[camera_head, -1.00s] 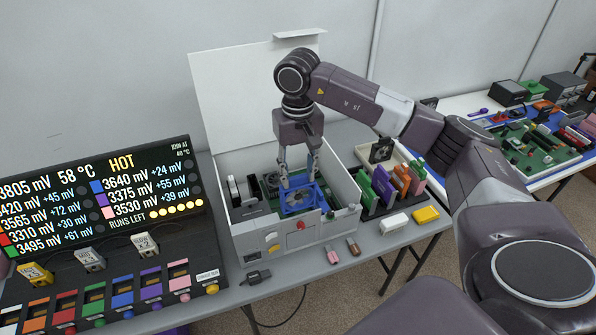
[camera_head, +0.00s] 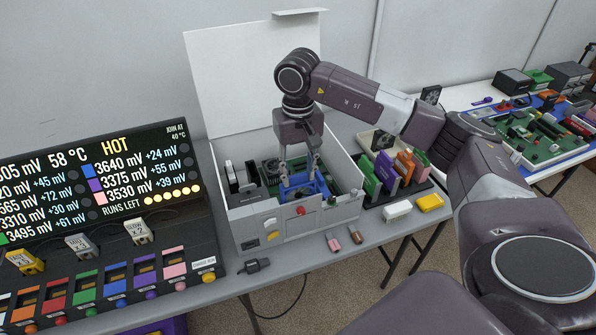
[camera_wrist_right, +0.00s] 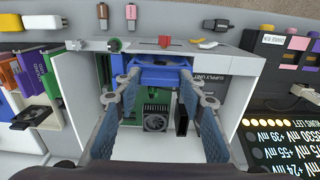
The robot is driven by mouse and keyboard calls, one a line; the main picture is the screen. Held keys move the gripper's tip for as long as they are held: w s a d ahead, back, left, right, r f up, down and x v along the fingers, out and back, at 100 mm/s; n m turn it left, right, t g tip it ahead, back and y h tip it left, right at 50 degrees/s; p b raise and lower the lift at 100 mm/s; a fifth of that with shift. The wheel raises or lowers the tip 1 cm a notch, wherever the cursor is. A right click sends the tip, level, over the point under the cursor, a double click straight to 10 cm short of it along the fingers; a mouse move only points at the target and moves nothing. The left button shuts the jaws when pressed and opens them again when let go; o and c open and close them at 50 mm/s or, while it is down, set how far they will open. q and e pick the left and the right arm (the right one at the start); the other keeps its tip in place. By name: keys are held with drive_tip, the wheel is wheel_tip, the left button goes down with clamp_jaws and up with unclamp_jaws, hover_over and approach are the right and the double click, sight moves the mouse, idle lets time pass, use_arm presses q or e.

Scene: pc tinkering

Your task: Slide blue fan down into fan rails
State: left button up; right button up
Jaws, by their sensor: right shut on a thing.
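The blue fan (camera_head: 303,188) is at the front of the open white PC case (camera_head: 262,222), just behind its front wall, and its lower part is hidden by that wall. My right gripper (camera_head: 300,180) points down into the case and is shut on the blue fan. In the right wrist view the blue fan (camera_wrist_right: 160,75) sits between my two fingers, beside the wall with the red knob. I cannot make out the fan rails or how far the fan sits in them. My left gripper is not in view.
A green board and a dark fan (camera_wrist_right: 156,118) are inside the case. A rack of coloured cards (camera_head: 385,172) stands to the right of the case. A display panel (camera_head: 100,190) stands at the left. A black plug (camera_head: 255,265) and small connectors lie in front.

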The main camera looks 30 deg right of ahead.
sight(298, 182)
drive_tip(key=shift+f+b, duration=2.15)
drive_tip(key=shift+f, duration=0.6)
drive_tip(key=shift+b, duration=0.35)
drive_tip(key=shift+f+b, duration=1.9)
drive_tip(key=shift+f, duration=0.55)
drive_tip(key=o, duration=1.4)
drive_tip(key=shift+r, duration=0.15)
drive_tip(key=shift+r+p, duration=1.55)
drive_tip(key=shift+r, duration=0.9)
